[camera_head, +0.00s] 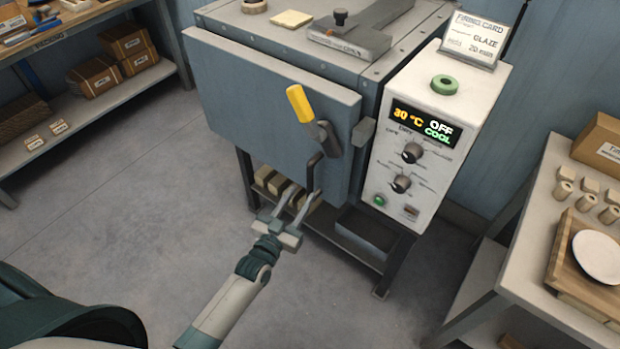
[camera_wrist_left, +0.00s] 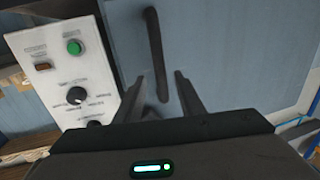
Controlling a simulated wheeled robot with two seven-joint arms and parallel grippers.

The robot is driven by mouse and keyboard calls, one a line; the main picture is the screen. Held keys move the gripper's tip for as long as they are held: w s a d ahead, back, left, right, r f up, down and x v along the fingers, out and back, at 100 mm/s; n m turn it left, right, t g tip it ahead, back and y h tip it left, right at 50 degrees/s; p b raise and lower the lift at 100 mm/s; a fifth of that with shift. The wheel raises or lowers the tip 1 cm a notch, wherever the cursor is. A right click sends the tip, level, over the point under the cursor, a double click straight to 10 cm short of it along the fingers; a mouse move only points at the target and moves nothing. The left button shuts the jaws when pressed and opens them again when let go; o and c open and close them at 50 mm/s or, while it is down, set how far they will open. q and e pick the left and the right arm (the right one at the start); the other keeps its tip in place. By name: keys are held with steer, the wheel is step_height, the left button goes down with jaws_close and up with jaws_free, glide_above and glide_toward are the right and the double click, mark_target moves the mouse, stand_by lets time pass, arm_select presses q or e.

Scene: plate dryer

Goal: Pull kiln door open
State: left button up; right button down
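The blue-grey kiln door (camera_head: 250,110) covers the front of the kiln, with no clear gap showing at its edge. A yellow-tipped lever (camera_head: 300,103) sits on its right part, tilted up to the left. Below it is a dark bar handle (camera_head: 314,172), which also shows in the left wrist view (camera_wrist_left: 154,50). My left gripper (camera_head: 299,197) is open at the handle's lower end. In the left wrist view the bar's end lies between the fingers (camera_wrist_left: 162,92); I cannot tell whether they touch it. My right gripper is not in view.
The control box (camera_head: 420,140) right of the door reads 30 °C, OFF, COOL. A table (camera_head: 535,235) with a plate (camera_head: 598,256) stands at the right. Shelves (camera_head: 90,105) with boxes stand at the back left. The floor (camera_head: 150,190) left of the kiln is clear.

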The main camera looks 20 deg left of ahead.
mark_target(308, 183)
arm_select(q)
steer(key=shift+w+d+p, duration=0.15)
steer(key=shift+w+p, duration=0.05)
steer(key=shift+w, duration=0.95)
steer(key=shift+w+d+p, duration=0.2)
steer(key=shift+w, duration=0.95)
steer(key=shift+w+d+p, duration=0.15)
steer(key=shift+w+p, duration=0.05)
steer(key=shift+w, duration=0.95)
jaws_close()
